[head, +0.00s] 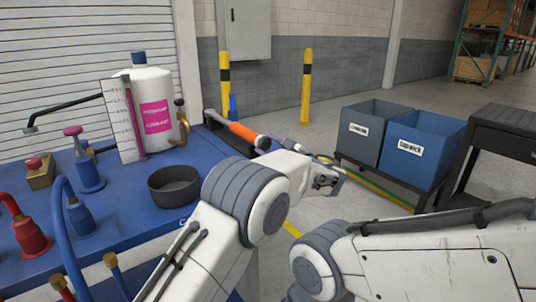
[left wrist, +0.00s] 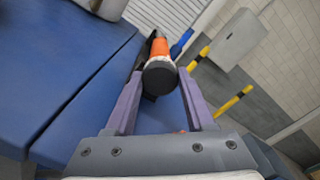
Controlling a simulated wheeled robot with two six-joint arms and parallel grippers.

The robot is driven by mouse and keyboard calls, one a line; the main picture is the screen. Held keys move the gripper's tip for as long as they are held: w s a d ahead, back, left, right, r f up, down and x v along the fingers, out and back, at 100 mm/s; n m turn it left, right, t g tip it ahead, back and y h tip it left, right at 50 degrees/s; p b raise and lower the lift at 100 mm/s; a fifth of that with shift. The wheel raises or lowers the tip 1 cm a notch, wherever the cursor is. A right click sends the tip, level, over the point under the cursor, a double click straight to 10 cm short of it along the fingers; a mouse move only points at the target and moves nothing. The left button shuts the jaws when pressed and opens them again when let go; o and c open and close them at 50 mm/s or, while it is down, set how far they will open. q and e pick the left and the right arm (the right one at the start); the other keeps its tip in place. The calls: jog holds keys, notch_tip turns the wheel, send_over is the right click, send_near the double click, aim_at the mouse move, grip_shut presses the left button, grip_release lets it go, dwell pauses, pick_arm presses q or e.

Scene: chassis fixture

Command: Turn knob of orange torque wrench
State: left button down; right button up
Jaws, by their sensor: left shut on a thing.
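The orange torque wrench (head: 242,131) lies along the right back edge of the blue table, its grey end pointing away. In the left wrist view, its orange grip (left wrist: 160,47) ends in a round black knob (left wrist: 159,78) facing the camera. My left gripper (left wrist: 160,84) has one purple finger on each side of the knob and is shut on it. In the head view, my left gripper (head: 263,144) is at the near end of the wrench, and my wrist partly hides it. My right arm shows at the lower right, but its gripper is not in view.
On the blue table (head: 130,212) stand a white bottle (head: 155,82), a dark round bowl (head: 174,184), a ruled plate (head: 119,121) and several hose fittings. Grey (head: 371,128) and blue (head: 421,148) bins stand at the right. Open floor lies beyond the wrench.

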pick_arm(q)
jog(key=shift+d+n, duration=0.15)
jog(key=shift+n, duration=0.15)
pick_arm(e)
jog(key=shift+f, duration=0.4)
pick_arm(q)
jog(key=shift+c, duration=1.2)
grip_release()
